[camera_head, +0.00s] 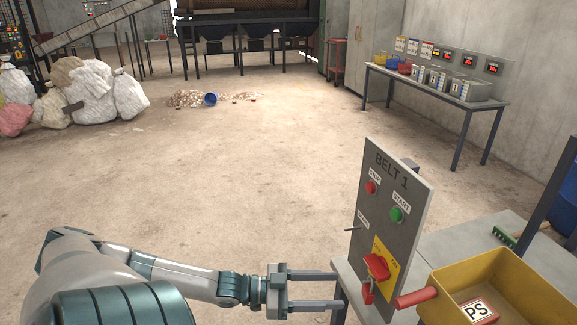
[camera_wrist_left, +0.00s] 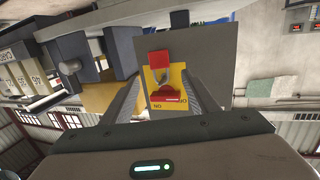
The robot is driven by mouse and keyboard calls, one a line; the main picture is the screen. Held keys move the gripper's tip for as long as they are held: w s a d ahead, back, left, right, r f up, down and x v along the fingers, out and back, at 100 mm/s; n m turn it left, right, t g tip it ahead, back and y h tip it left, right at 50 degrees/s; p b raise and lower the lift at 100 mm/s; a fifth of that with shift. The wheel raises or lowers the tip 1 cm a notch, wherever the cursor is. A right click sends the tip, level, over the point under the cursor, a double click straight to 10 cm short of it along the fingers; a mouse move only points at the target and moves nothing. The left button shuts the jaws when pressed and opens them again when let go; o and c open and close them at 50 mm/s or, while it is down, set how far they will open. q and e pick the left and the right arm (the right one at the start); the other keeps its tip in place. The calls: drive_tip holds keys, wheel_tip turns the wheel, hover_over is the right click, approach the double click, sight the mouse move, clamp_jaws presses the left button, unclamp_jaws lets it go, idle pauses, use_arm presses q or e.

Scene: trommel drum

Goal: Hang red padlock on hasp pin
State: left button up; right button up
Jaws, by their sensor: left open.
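The grey BELT 1 panel (camera_head: 390,205) stands upright at the table's left edge. Its yellow plate (camera_head: 387,252) carries a red rotary switch (camera_head: 376,266). A red padlock (camera_head: 367,291) is just below the switch; its body also shows in the left wrist view (camera_wrist_left: 160,57). A grey shackle shows between body and switch; I cannot tell exactly what it passes around. A thin pin (camera_head: 352,229) sticks out at the panel's left edge. My left gripper (camera_head: 337,289) is open, its fingers pointing toward the panel. In the left wrist view padlock and switch appear between the fingers (camera_wrist_left: 165,90).
A yellow bin (camera_head: 540,290) stands right of the panel on the grey table (camera_head: 445,245), with a red PS-labelled item (camera_head: 480,311) inside. A red cylinder (camera_head: 416,298) lies at its left. A green brush (camera_head: 506,237) lies behind.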

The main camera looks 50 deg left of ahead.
use_arm(q)
drive_tip(key=v, duration=0.9)
drive_tip(key=shift+p, duration=0.35)
drive_tip(key=shift+a, duration=0.15)
idle(0.4)
